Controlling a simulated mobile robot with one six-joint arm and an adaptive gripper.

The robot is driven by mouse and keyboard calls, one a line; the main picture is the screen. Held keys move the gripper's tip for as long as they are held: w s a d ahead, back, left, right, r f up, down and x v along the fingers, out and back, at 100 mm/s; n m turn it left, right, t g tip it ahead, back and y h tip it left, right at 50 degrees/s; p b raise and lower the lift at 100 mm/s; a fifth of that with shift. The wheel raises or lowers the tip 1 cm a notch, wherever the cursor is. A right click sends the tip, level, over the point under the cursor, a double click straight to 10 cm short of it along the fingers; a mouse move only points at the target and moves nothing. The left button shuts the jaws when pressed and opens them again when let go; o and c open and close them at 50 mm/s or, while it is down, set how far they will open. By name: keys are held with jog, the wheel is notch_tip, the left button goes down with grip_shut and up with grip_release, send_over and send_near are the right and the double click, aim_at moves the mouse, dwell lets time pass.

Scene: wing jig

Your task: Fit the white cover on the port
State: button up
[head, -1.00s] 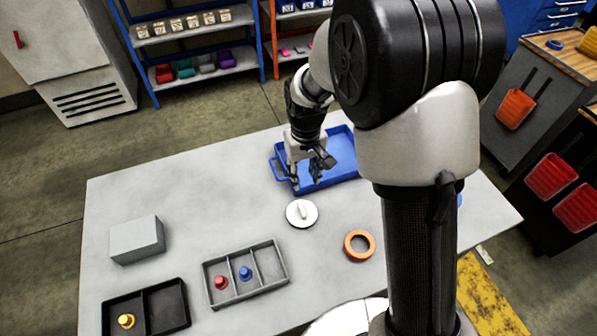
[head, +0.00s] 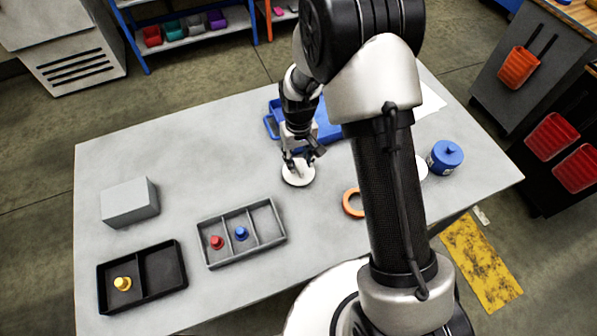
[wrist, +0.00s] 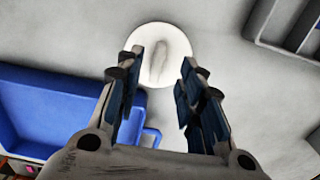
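The white cover (head: 297,181) is a round disc with a raised grip bar, lying flat on the grey table. My gripper (head: 299,164) is right over it, in front of the blue tray. In the wrist view, the cover (wrist: 158,80) lies beyond the fingers. Its bar (wrist: 158,62) appears between the spread fingertips of my gripper (wrist: 163,62), with clear gaps on both sides. My gripper is open and empty. I cannot tell which thing is the port. An orange ring (head: 351,203) lies right of the cover, partly hidden by my arm.
The blue tray (head: 270,127) stands behind my gripper. A grey divided tray (head: 267,222) holds red and blue pegs. A black tray (head: 163,273) holds a yellow one. A grey box (head: 130,203) stands left. A blue lidded jar (head: 445,157) and a half-hidden white thing (head: 422,169) are right.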

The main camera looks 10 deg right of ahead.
aim_at(299, 166)
jog(key=f, duration=0.1)
jog(key=f+b, duration=0.1)
jog(key=f, duration=0.2)
jog(key=shift+w+f+b, duration=0.35)
jog(key=shift+f+b, duration=0.05)
jog(key=shift+r, duration=0.1)
jog(key=shift+c, duration=0.4)
grip_shut()
